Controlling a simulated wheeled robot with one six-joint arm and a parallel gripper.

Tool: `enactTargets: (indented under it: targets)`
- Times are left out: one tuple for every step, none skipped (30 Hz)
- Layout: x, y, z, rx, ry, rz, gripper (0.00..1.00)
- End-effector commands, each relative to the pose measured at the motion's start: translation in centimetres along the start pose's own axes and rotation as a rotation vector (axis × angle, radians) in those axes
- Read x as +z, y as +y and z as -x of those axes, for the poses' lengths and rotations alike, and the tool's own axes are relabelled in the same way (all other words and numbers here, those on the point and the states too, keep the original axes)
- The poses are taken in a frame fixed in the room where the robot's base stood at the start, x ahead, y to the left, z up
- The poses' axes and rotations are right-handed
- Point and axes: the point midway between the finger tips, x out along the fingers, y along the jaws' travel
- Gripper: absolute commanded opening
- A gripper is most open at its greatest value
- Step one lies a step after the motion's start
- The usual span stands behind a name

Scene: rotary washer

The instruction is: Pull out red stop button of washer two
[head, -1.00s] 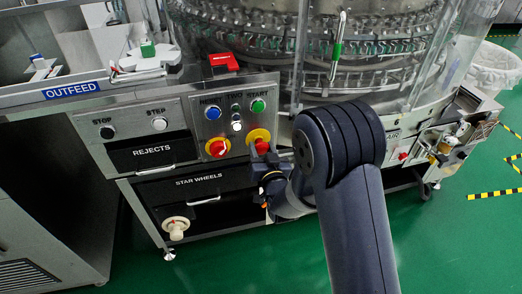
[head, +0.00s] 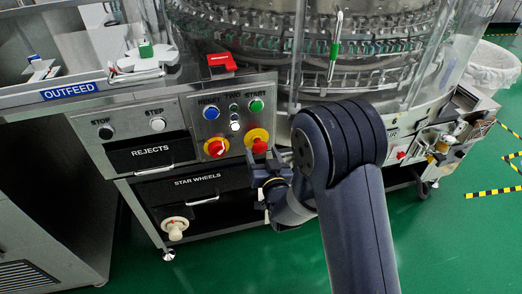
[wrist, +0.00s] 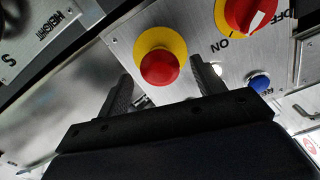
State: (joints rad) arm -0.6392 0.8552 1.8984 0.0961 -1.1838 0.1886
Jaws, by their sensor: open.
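The red stop button (head: 259,146) sits on a yellow round plate on the washer's steel control panel (head: 190,118), at the panel's lower right. In the wrist view the red button (wrist: 160,68) is seen close up, with its yellow ring (wrist: 146,36) around it. My gripper (wrist: 162,86) is open, one finger on each side of the button's near edge. I cannot tell whether the fingers touch it. In the head view my gripper (head: 267,163) is just below the button, partly hidden by my arm.
A red rotary switch (head: 216,147) on yellow sits left of the stop button. Above are a blue reset button (head: 211,113), a white button (head: 235,126) and a green start button (head: 256,105). The black star wheels drawer (head: 185,197) is below.

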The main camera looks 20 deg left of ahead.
Motion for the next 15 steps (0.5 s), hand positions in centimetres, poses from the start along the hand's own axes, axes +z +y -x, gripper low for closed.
enactTargets:
  targets:
    - [0.0, 0.0, 1.0, 0.000, -0.003, 0.000, 0.64]
    - [0.1, 0.0, 1.6, 0.000, -0.004, 0.000, 0.64]
    - [0.0, 0.0, 2.3, 0.000, -0.003, 0.000, 0.64]
    - [0.0, 0.0, 2.9, 0.000, -0.003, 0.000, 0.64]
    - [0.0, 0.0, 3.5, 0.000, -0.003, 0.000, 0.64]
    - [0.1, 0.0, 4.2, 0.001, -0.003, 0.000, 0.64]
    - [0.1, 0.0, 4.8, 0.001, -0.003, 0.000, 0.64]
    - [0.1, 0.0, 5.3, 0.001, -0.003, 0.000, 0.64]
    - [0.1, 0.0, 6.0, 0.001, -0.002, 0.000, 0.64]
    - [0.0, 0.0, 6.4, 0.001, -0.002, 0.000, 0.64]
    - [0.1, 0.0, 6.8, 0.001, -0.003, 0.000, 0.64]
    - [0.1, 0.0, 7.3, 0.000, -0.002, 0.000, 0.64]
    - [0.1, 0.0, 7.6, 0.000, -0.002, 0.000, 0.64]
    - [0.1, 0.0, 7.9, 0.000, -0.001, 0.000, 0.64]
    - [0.0, 0.0, 8.2, 0.000, -0.001, 0.000, 0.64]
